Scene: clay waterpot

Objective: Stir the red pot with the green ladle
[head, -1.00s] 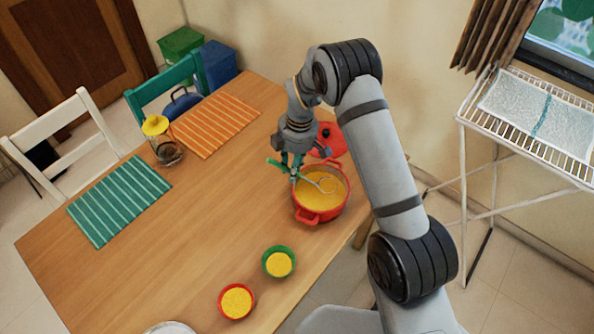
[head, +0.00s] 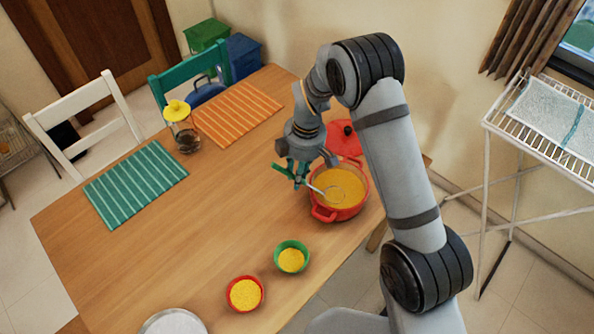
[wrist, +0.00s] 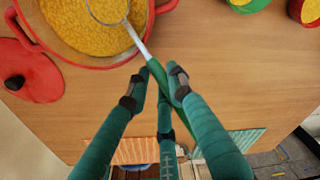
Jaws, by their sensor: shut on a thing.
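The red pot (head: 340,213) stands near the table's right edge, filled with yellow-orange food; it also shows at the upper left of the wrist view (wrist: 100,62). My gripper (head: 297,172) is beside the pot, on its left, and shut on the green handle of the ladle (wrist: 158,74). In the wrist view my gripper (wrist: 162,84) has its fingers on either side of the handle. The ladle's metal shaft (head: 316,188) crosses over the pot's rim. Its round head is over the yellow food, at or in the surface; the depth is hard to tell.
The red lid (head: 343,139) lies behind the pot. A green bowl (head: 291,257) and a red bowl (head: 245,294) with yellow food stand in front. A yellow-lidded jar (head: 183,128), an orange mat (head: 238,113) and a green mat (head: 134,190) lie left. The table's middle is clear.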

